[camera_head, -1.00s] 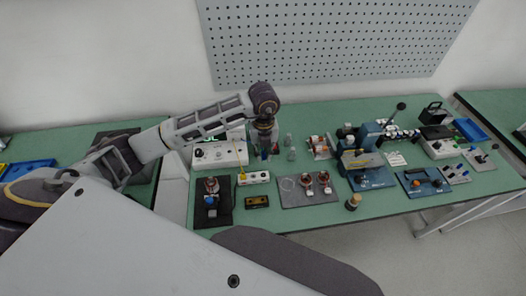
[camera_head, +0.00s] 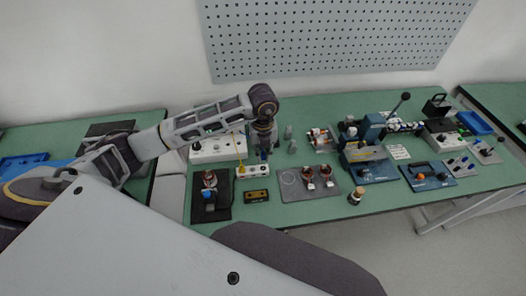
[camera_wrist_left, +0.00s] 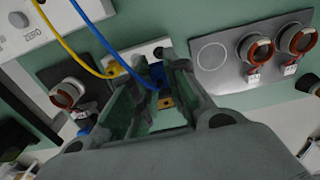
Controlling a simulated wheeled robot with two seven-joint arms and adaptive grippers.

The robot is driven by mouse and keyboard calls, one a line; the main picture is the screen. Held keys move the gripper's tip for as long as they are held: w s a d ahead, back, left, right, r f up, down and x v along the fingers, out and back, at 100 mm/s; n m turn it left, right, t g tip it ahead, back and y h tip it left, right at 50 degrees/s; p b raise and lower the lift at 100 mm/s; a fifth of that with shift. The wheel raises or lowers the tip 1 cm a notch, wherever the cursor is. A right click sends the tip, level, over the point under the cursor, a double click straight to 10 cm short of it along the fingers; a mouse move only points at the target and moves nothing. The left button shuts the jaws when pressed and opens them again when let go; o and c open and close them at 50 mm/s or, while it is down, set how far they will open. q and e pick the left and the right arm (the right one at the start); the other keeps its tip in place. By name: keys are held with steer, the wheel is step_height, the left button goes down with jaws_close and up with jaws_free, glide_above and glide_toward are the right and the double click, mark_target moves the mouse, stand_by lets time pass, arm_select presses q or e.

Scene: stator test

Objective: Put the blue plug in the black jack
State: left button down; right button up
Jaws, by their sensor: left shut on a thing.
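My left gripper (camera_head: 263,154) points down at the right end of a small white jack box (camera_head: 252,170). In the left wrist view the gripper (camera_wrist_left: 152,88) is shut on the blue plug (camera_wrist_left: 157,74), whose blue cable (camera_wrist_left: 92,28) runs to the upper left. The plug is over or at the white box (camera_wrist_left: 145,50); I cannot tell whether it touches a jack. A yellow plug (camera_wrist_left: 114,69) with a yellow cable sits at the box's other end. My right gripper is not in view.
A larger white instrument (camera_head: 218,149) stands behind the box. A black plate (camera_head: 224,208) with a copper-wound part lies left, a small black-and-gold block (camera_head: 256,197) in front. A grey plate (camera_head: 325,190) with two stators lies right.

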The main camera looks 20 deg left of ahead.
mark_target(263, 159)
arm_select(q)
steer(key=shift+f+b, duration=1.25)
steer(key=shift+f, duration=0.9)
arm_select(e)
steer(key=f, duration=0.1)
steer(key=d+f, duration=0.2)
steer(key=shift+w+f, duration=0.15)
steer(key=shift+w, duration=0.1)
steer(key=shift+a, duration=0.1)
arm_select(q)
steer(key=shift+f+b, duration=0.15)
steer(key=shift+b, duration=0.2)
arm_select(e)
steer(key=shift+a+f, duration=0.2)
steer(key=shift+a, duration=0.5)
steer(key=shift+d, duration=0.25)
arm_select(q)
steer(key=shift+f, duration=0.15)
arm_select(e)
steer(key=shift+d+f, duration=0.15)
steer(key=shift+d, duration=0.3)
